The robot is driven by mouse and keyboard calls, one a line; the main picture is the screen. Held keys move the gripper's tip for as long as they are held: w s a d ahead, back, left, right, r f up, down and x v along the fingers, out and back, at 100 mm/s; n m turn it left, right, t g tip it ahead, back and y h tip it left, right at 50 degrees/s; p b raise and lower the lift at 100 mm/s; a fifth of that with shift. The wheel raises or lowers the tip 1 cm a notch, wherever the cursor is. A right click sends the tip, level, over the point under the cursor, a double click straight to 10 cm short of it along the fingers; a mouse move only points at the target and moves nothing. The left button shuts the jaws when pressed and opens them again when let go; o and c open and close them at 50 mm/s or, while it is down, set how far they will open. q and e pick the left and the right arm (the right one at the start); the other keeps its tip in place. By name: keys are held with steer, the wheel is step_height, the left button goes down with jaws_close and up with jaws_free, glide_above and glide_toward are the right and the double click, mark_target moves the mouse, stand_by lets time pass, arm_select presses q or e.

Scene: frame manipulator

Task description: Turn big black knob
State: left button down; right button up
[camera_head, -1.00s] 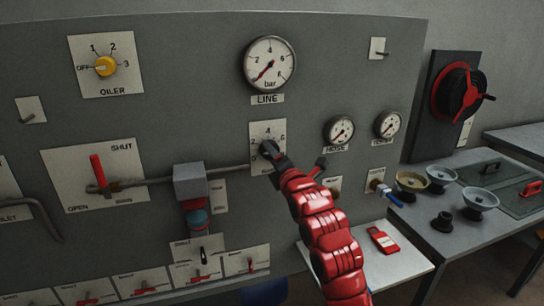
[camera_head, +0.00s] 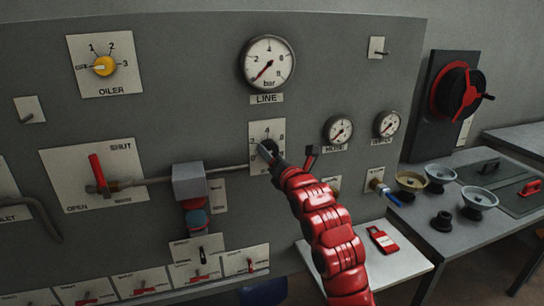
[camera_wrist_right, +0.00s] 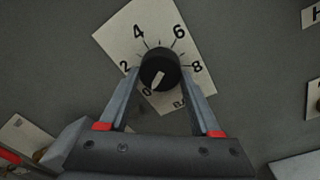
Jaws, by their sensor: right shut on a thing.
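The big black knob (camera_wrist_right: 160,65) sits on a white dial plate (camera_wrist_right: 128,40) marked with numbers up to 8. Its white pointer points toward the 0. My right gripper (camera_wrist_right: 164,76) has one finger on each side of the knob and is shut on it. In the head view, the same knob (camera_head: 271,145) shows partly behind the fingers of my right gripper (camera_head: 268,152), under the LINE gauge (camera_head: 267,63). The gauge's red needle points to the lower left. My left gripper is not in view.
Two smaller gauges (camera_head: 338,130) and a valve with a blue handle (camera_head: 382,189) are to the right of my arm. A pipe and a grey block (camera_head: 190,181) are to the left. A table (camera_head: 440,235) with handwheels stands at the right.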

stand_by(0.3)
steer(key=o, duration=1.4)
steer(key=shift+c, duration=0.2)
steer(key=b+v, duration=0.4)
steer(key=v, duration=1.3)
steer(key=shift+s, duration=0.25)
